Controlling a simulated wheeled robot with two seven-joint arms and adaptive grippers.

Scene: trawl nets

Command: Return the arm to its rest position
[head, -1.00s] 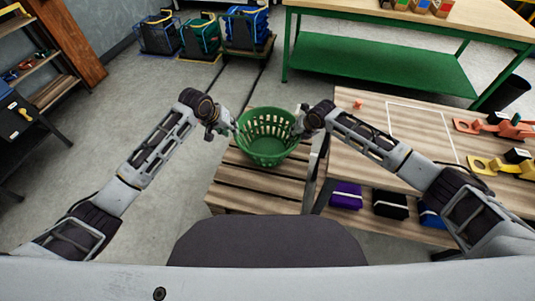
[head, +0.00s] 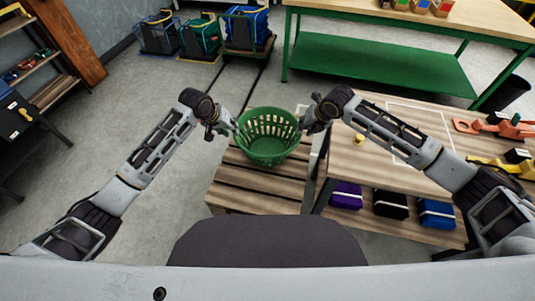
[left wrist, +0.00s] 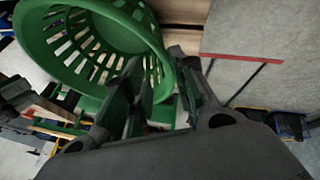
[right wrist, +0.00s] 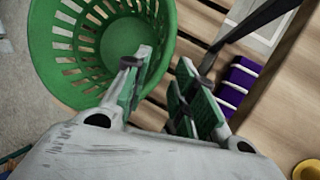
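My left gripper (head: 230,126) is at the left rim of the green slatted basket (head: 266,150). In the left wrist view its fingers (left wrist: 160,92) stand apart, with part of the basket (left wrist: 60,68) showing behind them. I cannot tell whether they touch the rim. My right gripper (head: 306,126) is just right of the basket. In the right wrist view its fingers (right wrist: 162,88) are spread with nothing between them, and the basket (right wrist: 60,85) is beyond the left finger. The basket is upright, and I see nothing in it.
The basket stands on a slatted wooden pallet (head: 250,200). A wooden table (head: 375,165) under my right arm holds a small yellow piece (head: 359,140) and orange and yellow tools. Purple (head: 346,195), black and blue bundles lie on its lower shelf. Floor at left is open.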

